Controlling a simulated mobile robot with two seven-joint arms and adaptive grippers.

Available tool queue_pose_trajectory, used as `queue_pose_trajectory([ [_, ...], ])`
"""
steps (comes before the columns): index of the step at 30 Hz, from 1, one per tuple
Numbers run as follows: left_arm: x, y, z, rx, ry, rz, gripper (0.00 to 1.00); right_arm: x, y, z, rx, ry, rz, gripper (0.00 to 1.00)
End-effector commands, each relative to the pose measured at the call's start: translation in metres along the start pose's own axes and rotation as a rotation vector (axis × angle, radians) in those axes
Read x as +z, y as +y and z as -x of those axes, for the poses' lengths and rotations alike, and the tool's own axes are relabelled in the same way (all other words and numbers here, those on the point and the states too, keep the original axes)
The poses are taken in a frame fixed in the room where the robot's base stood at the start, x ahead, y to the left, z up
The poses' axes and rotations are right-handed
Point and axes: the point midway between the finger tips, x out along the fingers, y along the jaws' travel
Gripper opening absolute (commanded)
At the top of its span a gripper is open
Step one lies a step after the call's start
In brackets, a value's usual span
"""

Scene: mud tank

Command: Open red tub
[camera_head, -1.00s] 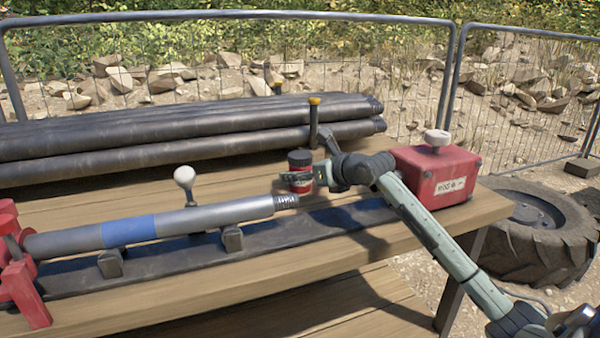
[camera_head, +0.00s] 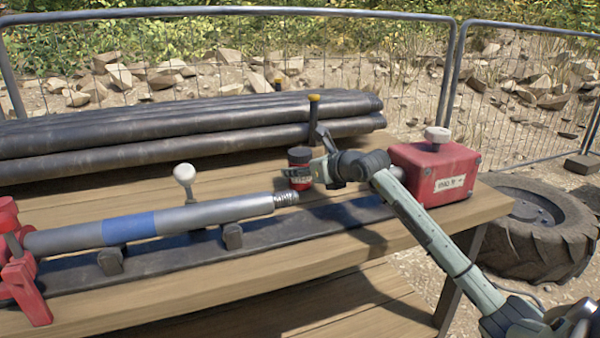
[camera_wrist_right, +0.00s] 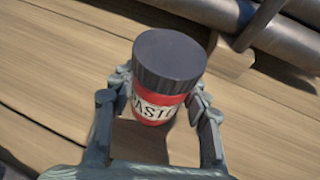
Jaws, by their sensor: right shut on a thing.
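The red tub (camera_head: 299,174) is a small red jar with a white label and a dark ribbed lid (camera_head: 300,152). It stands upright near the middle of the bench, just behind the threaded end of the grey pipe. In the right wrist view the tub (camera_wrist_right: 155,107) sits between the fingers, with its dark lid (camera_wrist_right: 170,60) on and above them. My right gripper (camera_head: 301,178) comes in from the right and is shut around the tub's body; it also shows in the right wrist view (camera_wrist_right: 158,104). My left gripper is not in view.
A grey pipe (camera_head: 190,216) with a blue band rests on supports at the front left, by a red clamp (camera_head: 18,275). Dark pipes (camera_head: 180,140) are stacked behind. A red box (camera_head: 434,172) with a white knob stands at the right.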

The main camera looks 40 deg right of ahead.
Motion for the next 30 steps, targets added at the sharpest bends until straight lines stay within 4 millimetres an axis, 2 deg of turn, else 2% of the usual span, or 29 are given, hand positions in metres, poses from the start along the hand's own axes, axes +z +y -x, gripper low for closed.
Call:
queue_pose_trajectory([
  [8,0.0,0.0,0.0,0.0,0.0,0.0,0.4,0.007,0.0,0.003,0.0,-0.005,0.001,0.03],
  [11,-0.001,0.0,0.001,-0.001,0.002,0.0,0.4,0.016,0.0,0.006,0.0,-0.007,0.002,0.03],
  [16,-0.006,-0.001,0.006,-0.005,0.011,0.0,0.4,0.044,0.002,0.018,0.0,-0.009,0.004,0.03],
  [24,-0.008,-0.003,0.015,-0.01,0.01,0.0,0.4,0.078,0.065,0.026,0.003,-0.009,0.002,0.03],
  [30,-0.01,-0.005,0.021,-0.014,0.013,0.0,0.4,0.098,0.099,0.031,0.001,-0.007,0.001,0.03],
])
